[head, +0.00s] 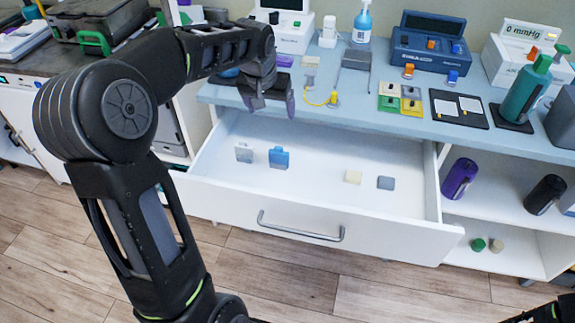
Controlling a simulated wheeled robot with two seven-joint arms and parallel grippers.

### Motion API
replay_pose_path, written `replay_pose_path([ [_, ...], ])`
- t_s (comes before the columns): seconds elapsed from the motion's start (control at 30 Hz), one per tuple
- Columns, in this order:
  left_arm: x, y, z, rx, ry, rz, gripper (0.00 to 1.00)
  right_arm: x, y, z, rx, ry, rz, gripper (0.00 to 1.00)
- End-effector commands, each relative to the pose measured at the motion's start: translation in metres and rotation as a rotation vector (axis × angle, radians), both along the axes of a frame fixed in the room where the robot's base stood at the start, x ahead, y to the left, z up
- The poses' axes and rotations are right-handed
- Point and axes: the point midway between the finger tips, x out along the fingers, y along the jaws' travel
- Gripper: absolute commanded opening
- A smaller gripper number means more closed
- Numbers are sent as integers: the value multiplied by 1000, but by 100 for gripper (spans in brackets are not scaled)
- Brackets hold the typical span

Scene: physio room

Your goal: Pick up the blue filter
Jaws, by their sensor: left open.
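A blue filter-like piece (278,157) stands in the open white drawer (225,178), left of the drawer's middle. A similar pale grey-white piece (244,153) stands just left of it. My left gripper (270,107) is open and points down above the back left of the drawer, near the counter's front edge. It is apart from the blue piece, which lies lower and nearer to me. I cannot see anything between its fingers. Of my right arm only a dark part shows at the bottom right corner; its gripper is out of view.
A cream block (352,177) and a grey block (386,183) lie farther right in the drawer. The blue counter (350,112) above carries devices, a spray bottle (362,24), coloured blocks (400,99) and a green bottle (524,88). A purple bottle (459,178) stands on the right shelf.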

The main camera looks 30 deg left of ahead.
Motion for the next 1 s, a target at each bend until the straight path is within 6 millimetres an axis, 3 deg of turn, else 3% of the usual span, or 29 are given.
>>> replay_pose_path([
  [0.03,0,0,-24,0,0,0,82,0,0,-23,1,-1,1,36],
  [0.33,0,0,-93,0,0,0,82,2,1,-92,3,-8,3,36],
  [0.8,0,0,-99,0,0,0,82,3,1,-97,3,-10,3,36],
  [1.0,6,2,-116,-1,2,0,82,3,1,-99,3,-10,3,36],
])
